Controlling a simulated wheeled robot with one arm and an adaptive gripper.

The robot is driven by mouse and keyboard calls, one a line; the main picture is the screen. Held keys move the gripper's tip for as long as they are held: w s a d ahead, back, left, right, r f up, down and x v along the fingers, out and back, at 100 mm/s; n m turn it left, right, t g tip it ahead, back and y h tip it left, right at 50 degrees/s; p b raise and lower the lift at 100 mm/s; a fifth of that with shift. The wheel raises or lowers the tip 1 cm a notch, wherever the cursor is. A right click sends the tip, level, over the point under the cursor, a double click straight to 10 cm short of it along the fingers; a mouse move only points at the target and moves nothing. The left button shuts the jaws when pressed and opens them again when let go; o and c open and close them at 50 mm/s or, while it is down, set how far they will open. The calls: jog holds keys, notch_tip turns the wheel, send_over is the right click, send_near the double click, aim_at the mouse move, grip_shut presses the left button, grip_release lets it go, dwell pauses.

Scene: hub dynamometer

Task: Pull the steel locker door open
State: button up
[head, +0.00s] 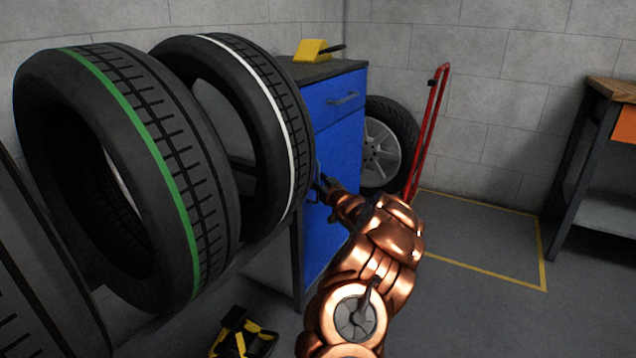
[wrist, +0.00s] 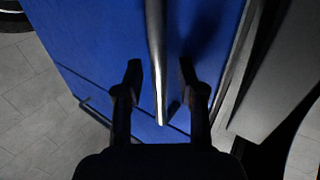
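The blue steel locker door (head: 318,240) is the lower front of a blue cabinet and looks shut, level with the drawer front above it. In the wrist view the blue door panel (wrist: 90,45) fills the middle. Its bar handle (wrist: 155,50) runs between my two fingers. My gripper (wrist: 160,72) is open, one finger on each side of the bar, with a visible gap on both sides. In the head view my gripper (head: 322,185) is at the left edge of the door, and my arm hides part of the door.
Two big tyres, green-striped (head: 190,190) and white-striped (head: 285,120), hang close left of the door. A red hand truck (head: 432,130) and a wheel (head: 385,150) stand right of the cabinet. A black-yellow object (head: 243,335) lies on the floor. Yellow-marked floor (head: 480,235) is clear.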

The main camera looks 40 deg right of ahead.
jog(key=shift+c, duration=0.3)
grip_shut()
dwell(0.4)
